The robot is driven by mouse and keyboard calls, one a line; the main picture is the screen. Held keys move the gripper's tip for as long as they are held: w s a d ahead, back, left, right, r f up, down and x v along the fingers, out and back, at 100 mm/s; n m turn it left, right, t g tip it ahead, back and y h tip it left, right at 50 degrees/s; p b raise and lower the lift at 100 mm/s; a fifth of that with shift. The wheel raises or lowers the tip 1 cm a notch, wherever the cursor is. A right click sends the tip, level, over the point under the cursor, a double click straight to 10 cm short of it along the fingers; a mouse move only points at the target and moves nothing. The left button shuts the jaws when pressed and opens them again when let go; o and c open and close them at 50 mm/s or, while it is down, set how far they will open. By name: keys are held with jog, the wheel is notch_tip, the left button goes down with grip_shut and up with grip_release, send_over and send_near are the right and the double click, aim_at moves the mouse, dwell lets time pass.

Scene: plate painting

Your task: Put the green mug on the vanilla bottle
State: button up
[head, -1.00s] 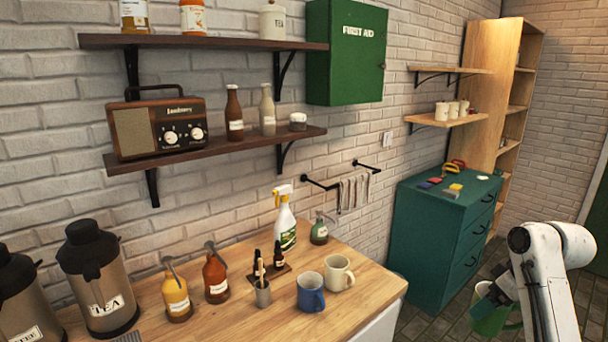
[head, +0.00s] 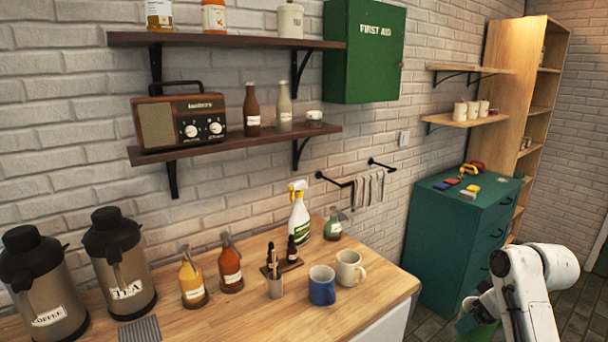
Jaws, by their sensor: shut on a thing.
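My gripper (head: 476,308) is at the lower right, beyond the counter's right end and in front of the teal cabinet. It is shut on the green mug (head: 465,325), which is mostly hidden behind my arm and gripper. No label clearly reads vanilla. Possible bottles are the pump bottles with yellow (head: 192,283) and orange-red (head: 230,270) contents on the counter, and the brown (head: 252,112) and cream (head: 284,110) bottles on the lower wall shelf. My gripper is well apart from all of these.
The wooden counter (head: 350,312) holds a blue mug (head: 321,288), a cream mug (head: 349,269), a spray bottle (head: 299,220), dropper bottles and two dispensers. A radio (head: 180,122) stands on the lower shelf (head: 215,144). The teal cabinet (head: 450,245) carries small coloured items. The counter's front right is clear.

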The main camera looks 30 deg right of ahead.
jog(key=w+a+f+b, duration=0.1)
jog(key=w+a+f, duration=0.6)
jog(key=a, duration=0.4)
jog(key=a+f+b, duration=0.1)
jog(key=a+f, duration=0.4)
jog(key=a, duration=0.4)
jog(key=s+a+f+b, duration=0.1)
jog(key=a+f, duration=0.4)
jog(key=a, duration=0.5)
jog(key=a+f+n+b, duration=0.1)
jog(key=a+f, duration=0.5)
jog(key=a, duration=0.3)
jog(key=shift+s+a+b, duration=0.35)
jog(key=shift+a, duration=0.15)
